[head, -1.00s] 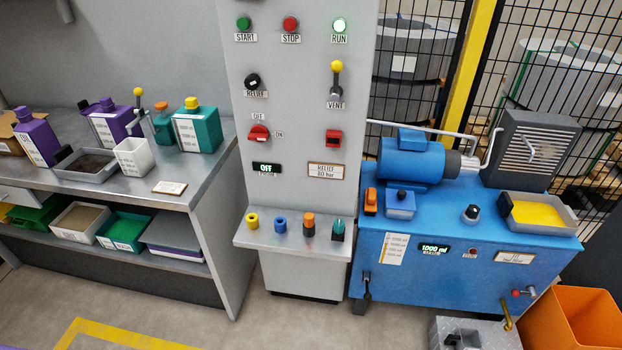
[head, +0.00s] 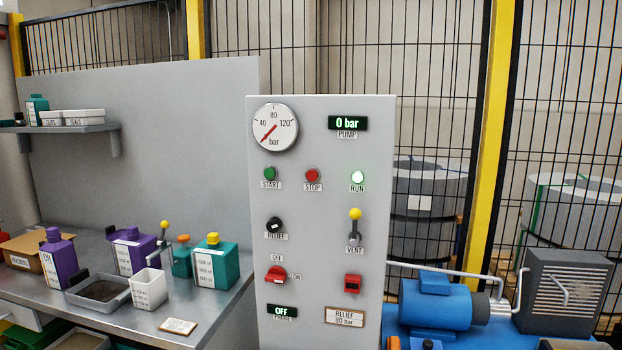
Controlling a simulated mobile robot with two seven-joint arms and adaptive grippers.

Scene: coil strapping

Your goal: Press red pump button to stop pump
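The red STOP button (head: 312,175) is on the upper part of the grey control panel (head: 330,270), between the green START button (head: 270,174) and the RUN lamp (head: 357,177), which glows green. The pump display (head: 347,123) reads 0 bar, and the round gauge (head: 275,127) has its needle at the low end of the scale. A red rotary switch (head: 277,275) sits lower left, above a small display (head: 282,311) reading OFF. Neither of my grippers is in view.
A yellow-knobbed VENT lever (head: 354,227) and a black RELIEF knob (head: 274,224) are on the panel. A workbench (head: 215,306) with bottles stands at left. A blue motor (head: 436,301) stands at right. A black mesh fence (head: 430,60) runs behind.

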